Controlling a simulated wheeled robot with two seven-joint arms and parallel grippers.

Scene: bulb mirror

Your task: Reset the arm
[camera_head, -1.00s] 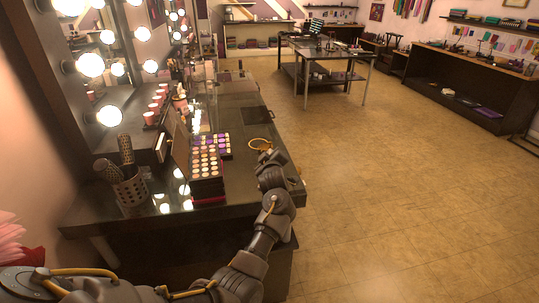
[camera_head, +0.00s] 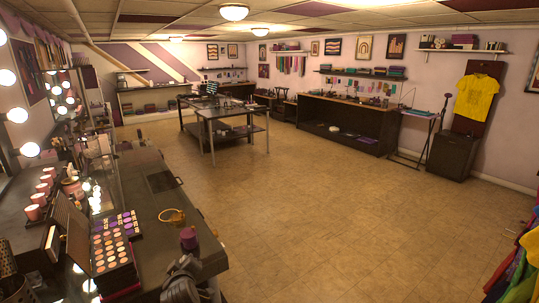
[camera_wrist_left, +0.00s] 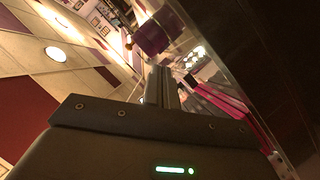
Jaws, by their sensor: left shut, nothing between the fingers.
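My left arm comes in at the bottom of the head view, with its gripper (camera_head: 189,243) pointing up beside the front edge of the dark vanity counter (camera_head: 150,205). The gripper is shut and empty. In the left wrist view the closed fingers (camera_wrist_left: 160,86) stand together in front of the tilted ceiling and mirror. My right gripper is not in view.
An open makeup palette (camera_head: 112,250) lies on the counter left of the gripper, and a gold ring-shaped item (camera_head: 172,216) lies just behind it. Pink candles (camera_head: 40,195) and lit bulbs line the mirror. Open floor (camera_head: 330,220) stretches to the right.

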